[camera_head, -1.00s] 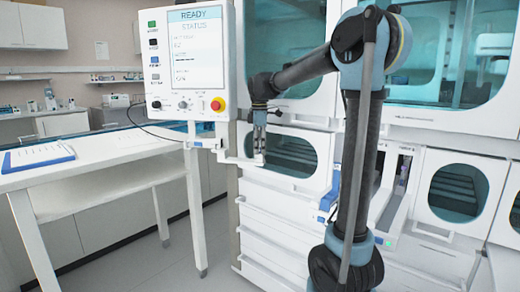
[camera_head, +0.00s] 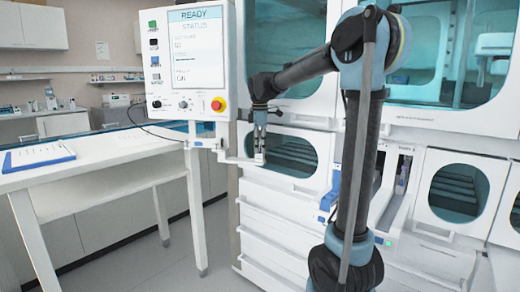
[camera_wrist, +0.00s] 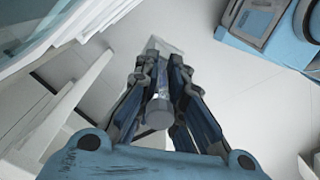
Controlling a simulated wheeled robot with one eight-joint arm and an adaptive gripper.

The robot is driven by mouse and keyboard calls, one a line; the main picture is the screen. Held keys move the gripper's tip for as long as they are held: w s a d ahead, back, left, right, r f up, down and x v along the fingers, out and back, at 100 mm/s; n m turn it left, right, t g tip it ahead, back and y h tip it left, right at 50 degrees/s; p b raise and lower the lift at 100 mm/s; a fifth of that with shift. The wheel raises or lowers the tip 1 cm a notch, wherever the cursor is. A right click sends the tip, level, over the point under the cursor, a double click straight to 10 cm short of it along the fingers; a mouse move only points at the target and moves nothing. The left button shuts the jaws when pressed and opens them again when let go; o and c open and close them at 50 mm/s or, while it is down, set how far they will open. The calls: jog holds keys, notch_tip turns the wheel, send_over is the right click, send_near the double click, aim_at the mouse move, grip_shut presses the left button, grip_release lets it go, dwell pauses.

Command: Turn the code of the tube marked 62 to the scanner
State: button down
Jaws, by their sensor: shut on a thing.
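My gripper (camera_head: 260,132) points down beside the control panel's lower bracket, in front of the cabinet. The control panel (camera_head: 188,60) shows READY and STATUS with small lines below, too blurred to read surely. I cannot tell which part is the scanner.
A white bracket (camera_head: 232,158) extends from the panel's post close to my gripper. The white cabinet with drawers (camera_head: 280,232) is behind my arm. Floor between table and cabinet is clear.

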jog(key=shift+r, duration=0.2)
dwell(0.3)
jog(key=shift+m, duration=1.6)
jog(key=shift+m, duration=1.5)
jog(key=shift+m, duration=1.6)
